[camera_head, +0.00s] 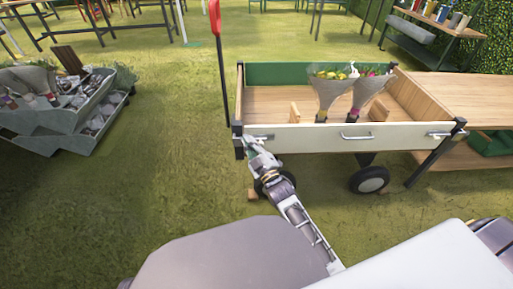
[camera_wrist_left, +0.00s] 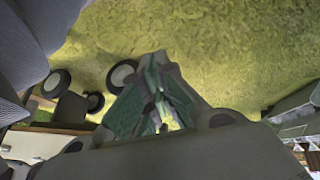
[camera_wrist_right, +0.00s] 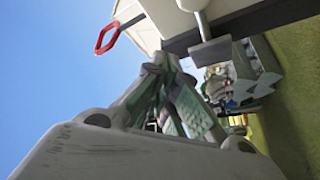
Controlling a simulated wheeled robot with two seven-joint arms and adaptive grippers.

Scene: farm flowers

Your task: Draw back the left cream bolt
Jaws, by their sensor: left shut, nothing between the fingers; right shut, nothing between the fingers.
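The left cream bolt (camera_head: 262,136) is a small metal fitting at the left end of the cart's cream front panel (camera_head: 300,138), beside the black corner post (camera_head: 238,130). My right gripper (camera_head: 250,143) is at that end, just below the bolt, and partly covers it. In the right wrist view my right gripper (camera_wrist_right: 165,92) is shut and empty, with a grey metal piece (camera_wrist_right: 203,25) near its fingertips; I cannot tell if they touch. My left gripper (camera_wrist_left: 155,105) is shut and empty over grass in the left wrist view, and I cannot make it out in the head view.
The wooden cart holds two wrapped bouquets (camera_head: 332,88) and has black wheels (camera_head: 369,180). A red-ended handle (camera_head: 219,60) rises at its left. Another bolt (camera_head: 440,134) sits at the panel's right end. Grey crates (camera_head: 70,140) stand on the left; open grass lies between.

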